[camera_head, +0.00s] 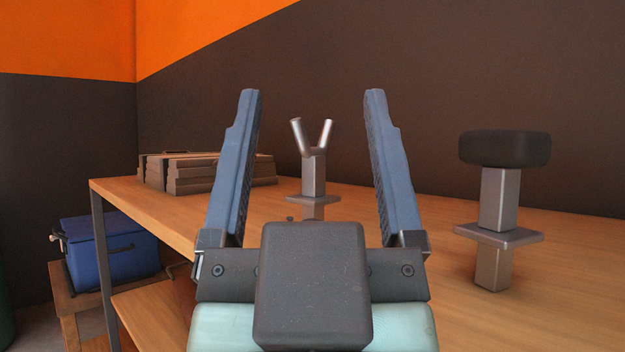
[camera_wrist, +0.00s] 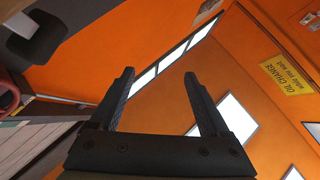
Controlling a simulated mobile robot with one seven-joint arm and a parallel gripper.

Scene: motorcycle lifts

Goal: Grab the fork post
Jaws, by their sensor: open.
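The fork post (camera_head: 314,176) stands upright on the wooden bench. It is a grey metal post with a square flange low down and a silver Y-shaped fork on top. My gripper (camera_head: 312,98) is open and empty in the head view, its two blue-grey fingers pointing up. The post shows in the gap between the fingers, apparently beyond them and not touched. My gripper body hides the post's foot. In the wrist view, my gripper (camera_wrist: 160,75) is open with nothing between the fingers, and I cannot make out the fork post there.
A similar post with a black padded top (camera_head: 504,150) stands on the bench (camera_head: 420,210) to the right. A stack of brown slabs (camera_head: 210,173) lies at the left. A blue box (camera_head: 110,250) sits on a low wooden stand (camera_head: 72,300) beyond the bench's left end.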

